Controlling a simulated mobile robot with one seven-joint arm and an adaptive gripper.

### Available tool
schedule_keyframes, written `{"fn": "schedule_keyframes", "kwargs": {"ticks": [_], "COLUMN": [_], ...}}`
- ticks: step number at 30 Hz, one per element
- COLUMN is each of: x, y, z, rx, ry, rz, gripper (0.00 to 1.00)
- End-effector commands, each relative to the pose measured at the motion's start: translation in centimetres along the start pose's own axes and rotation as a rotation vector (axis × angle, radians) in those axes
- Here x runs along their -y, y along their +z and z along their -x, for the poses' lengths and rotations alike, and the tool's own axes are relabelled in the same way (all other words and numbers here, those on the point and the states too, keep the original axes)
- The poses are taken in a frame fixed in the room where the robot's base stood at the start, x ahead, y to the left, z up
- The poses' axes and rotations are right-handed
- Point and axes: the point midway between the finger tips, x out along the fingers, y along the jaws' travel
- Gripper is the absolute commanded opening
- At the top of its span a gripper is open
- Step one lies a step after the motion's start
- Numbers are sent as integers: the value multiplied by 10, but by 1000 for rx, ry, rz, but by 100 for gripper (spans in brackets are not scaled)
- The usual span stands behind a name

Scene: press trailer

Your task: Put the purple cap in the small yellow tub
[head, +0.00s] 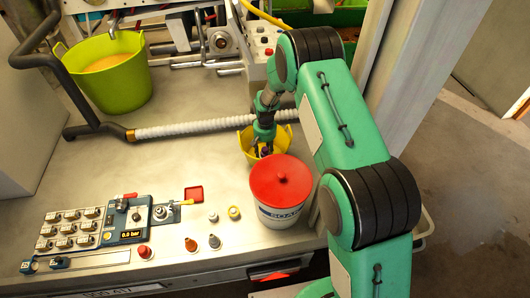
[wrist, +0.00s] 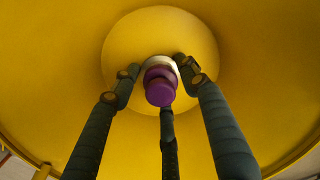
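The small yellow tub (head: 246,145) stands on the counter behind the white bucket with the red lid. In the wrist view the tub's yellow inside (wrist: 60,60) fills the picture, with its round floor in the middle. My gripper (head: 264,150) reaches down into the tub. Its three dark fingers (wrist: 158,72) close in around the purple cap (wrist: 160,90), which has a pale ring on its far side. The fingertips are at this ring; the third fingertip is hidden behind the cap. Whether the cap touches the tub's floor is unclear.
The red-lidded bucket (head: 281,187) stands close in front of the tub. A ribbed white hose (head: 190,128) runs behind it. A larger yellow-green bucket (head: 110,75) is at the back left. A control panel (head: 125,218) and several small caps lie front left.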

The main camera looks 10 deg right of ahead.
Motion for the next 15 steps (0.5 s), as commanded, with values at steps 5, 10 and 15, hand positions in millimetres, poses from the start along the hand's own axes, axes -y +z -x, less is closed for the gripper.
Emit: {"fn": "schedule_keyframes", "kwargs": {"ticks": [5, 10, 15], "x": [0, 0, 0], "y": [0, 0, 0], "z": [0, 0, 4], "rx": [0, 0, -1], "ry": [0, 0, 0], "rz": [0, 0, 0], "gripper": [62, 62, 62]}}
